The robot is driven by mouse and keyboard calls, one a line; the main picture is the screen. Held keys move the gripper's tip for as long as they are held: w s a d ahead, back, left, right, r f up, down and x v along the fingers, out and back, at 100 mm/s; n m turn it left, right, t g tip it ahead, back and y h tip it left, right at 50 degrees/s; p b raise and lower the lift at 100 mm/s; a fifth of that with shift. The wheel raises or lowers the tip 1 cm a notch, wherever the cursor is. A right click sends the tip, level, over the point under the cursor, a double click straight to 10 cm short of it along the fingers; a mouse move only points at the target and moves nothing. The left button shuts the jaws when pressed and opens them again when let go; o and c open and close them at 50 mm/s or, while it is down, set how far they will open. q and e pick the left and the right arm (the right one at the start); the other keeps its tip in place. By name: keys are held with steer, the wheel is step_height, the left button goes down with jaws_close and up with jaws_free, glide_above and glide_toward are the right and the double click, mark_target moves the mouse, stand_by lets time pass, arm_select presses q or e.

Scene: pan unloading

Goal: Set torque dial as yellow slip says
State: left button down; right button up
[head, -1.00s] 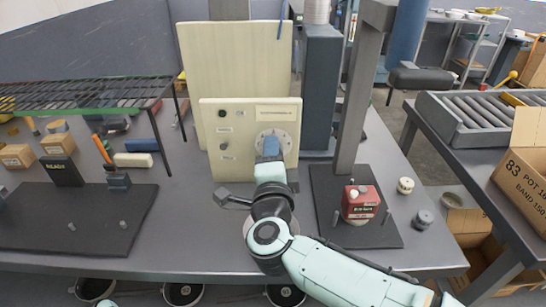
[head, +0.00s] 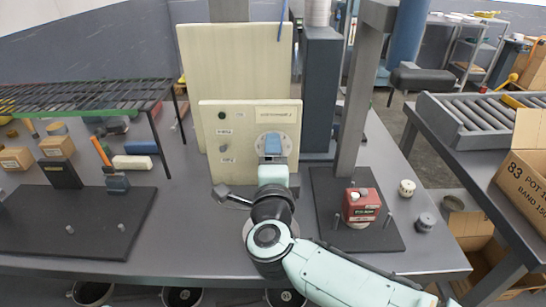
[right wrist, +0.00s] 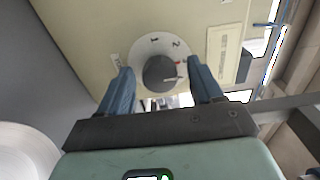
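The torque dial (right wrist: 160,73) is a dark round knob on a white disc on the cream panel (head: 225,165). In the right wrist view its disc shows "1" and "2" and a red mark; the knob's pale pointer line points to the picture's right. My right gripper (right wrist: 163,90) is open, with one blue finger on either side of the knob and visible gaps to it. In the head view my right gripper (head: 272,146) covers most of the dial. I cannot make out a yellow slip for certain. My left gripper is not in view.
A pale label plate (head: 278,115) sits on the panel above the dial, with small buttons at left. A red device (head: 361,205) stands on a dark mat at right. A wire rack (head: 85,95) and small boxes are at left. A grey post (head: 352,100) rises right of the panel.

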steer(key=shift+s, duration=0.1)
arm_select(q)
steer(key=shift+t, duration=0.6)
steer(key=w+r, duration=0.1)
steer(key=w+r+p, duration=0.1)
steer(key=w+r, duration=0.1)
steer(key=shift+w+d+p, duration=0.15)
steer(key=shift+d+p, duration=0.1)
steer(key=shift+p, duration=0.05)
arm_select(e)
steer(key=s, duration=1.3)
steer(key=shift+s, duration=0.1)
